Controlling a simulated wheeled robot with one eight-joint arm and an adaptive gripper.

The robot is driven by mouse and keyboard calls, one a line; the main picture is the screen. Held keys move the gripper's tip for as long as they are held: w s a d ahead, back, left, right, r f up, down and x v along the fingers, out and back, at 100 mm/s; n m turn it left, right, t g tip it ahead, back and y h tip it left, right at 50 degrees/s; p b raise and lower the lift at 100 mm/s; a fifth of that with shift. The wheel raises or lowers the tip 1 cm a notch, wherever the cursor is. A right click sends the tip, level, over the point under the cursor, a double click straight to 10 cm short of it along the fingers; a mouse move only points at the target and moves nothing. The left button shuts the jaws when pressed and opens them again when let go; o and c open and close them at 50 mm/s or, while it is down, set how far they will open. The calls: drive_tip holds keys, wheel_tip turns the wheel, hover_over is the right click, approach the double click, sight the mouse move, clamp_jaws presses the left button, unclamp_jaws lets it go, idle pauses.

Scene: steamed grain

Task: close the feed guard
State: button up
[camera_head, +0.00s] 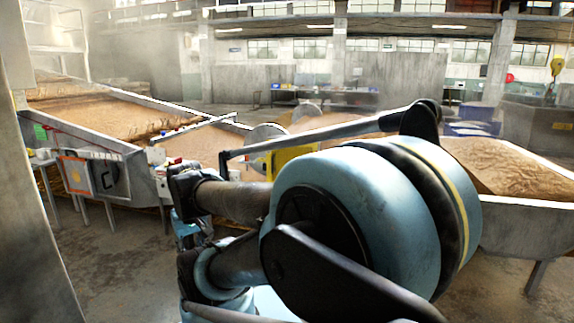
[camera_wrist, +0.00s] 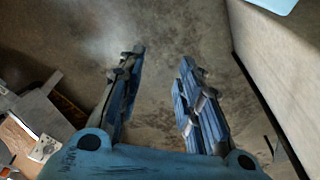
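No part is plainly marked as the feed guard, and I cannot tell for sure which one it is or how far it is open. A yellow panel (camera_head: 290,157) stands farther right, partly hidden behind my arm. My gripper (camera_wrist: 162,56) is open and empty in the wrist view, its two blue ridged fingers apart above bare floor. It touches nothing that I can see.
A grain-filled trough (camera_head: 510,170) stands on legs at the right. A pale bar (camera_head: 195,127) lies across the left trough. A grey wall or pillar (camera_head: 28,220) borders the left edge. In the wrist view, equipment (camera_wrist: 40,112) is at lower left and a pale panel (camera_wrist: 285,75) at right.

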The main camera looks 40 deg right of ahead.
drive_tip(key=shift+w+d, duration=0.1)
drive_tip(key=shift+w, duration=0.3)
